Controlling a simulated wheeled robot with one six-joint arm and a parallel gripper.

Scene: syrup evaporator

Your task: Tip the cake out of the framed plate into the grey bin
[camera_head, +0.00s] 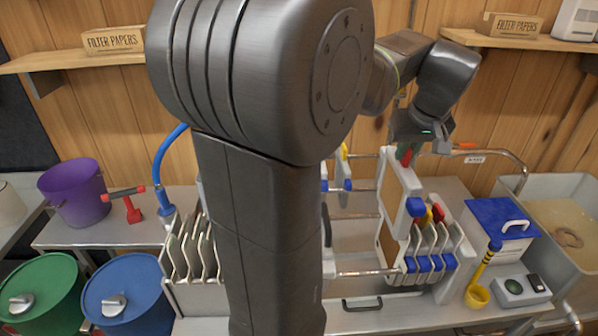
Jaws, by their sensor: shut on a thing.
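My gripper (408,148) is at the upper right of the filter press, pointing down and shut on the top of a white framed plate (402,188). A bit of green and red shows at the grip. The plate stands roughly upright, above and in front of the row of other plates at the right. A brown face (389,243) shows below it, perhaps cake; I cannot tell whether it belongs to this plate. My arm hides the middle of the press.
White plates stand at the left (197,250) and right (430,245) of the press. Green (40,290) and blue (125,285) lidded drums and a purple bucket (75,190) are at left.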

